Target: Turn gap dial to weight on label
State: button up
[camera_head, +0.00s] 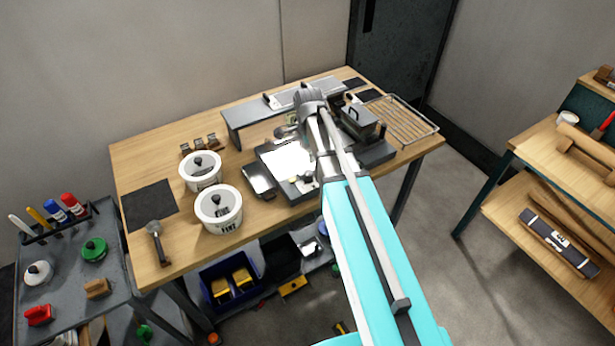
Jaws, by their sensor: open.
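My arm reaches over the wooden workbench (283,235), and its grey ridged wrist (310,97) is above the bench's back half. My gripper is at the end of this arm, but its fingertips cannot be picked out. A dark machine (375,153) stands on the bench just right of the wrist, partly covered by my arm. I cannot make out the gap dial on it. A white sheet (288,160) lies on a dark tray left of my arm. The front white pot (220,210) carries dark lettering too small to read surely. No weight label is legible.
A second lidded pot (201,171) stands behind the first. A wire rack (402,120) is at the bench's right end, a low grey shelf (262,115) at its back. A dark mat (149,204) and a tool (156,243) lie left. A tool cart (75,270) stands left.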

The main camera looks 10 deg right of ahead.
aim_at(308, 173)
jog(key=shift+f+b, duration=4.7)
jog(key=shift+f, duration=0.35)
jog(key=c, duration=1)
jog(key=shift+a, duration=0.25)
grip_shut()
jog(key=shift+d, duration=0.15)
